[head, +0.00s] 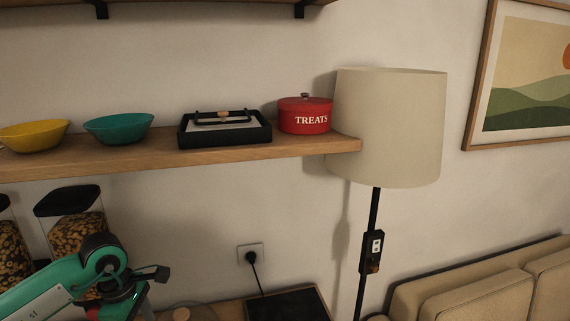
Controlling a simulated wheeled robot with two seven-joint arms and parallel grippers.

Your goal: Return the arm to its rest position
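A teal jointed arm section with a pale lettered panel (45,302) comes in from the lower left in the head view; it looks like part of my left arm. It rises to a black and teal joint (103,260) and bends down beyond it. A small dark piece sticks out to the right of the joint. I cannot make out gripper fingers on it, and its lower part is cut off by the picture edge. My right arm and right gripper are not in view.
Food jars (75,222) stand behind the arm. A wooden shelf (300,147) above holds a yellow bowl (33,136), a teal bowl (118,128), a black tray (225,138) and a red treats tin (305,118). A lamp (390,125) and sofa (485,297) are at right.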

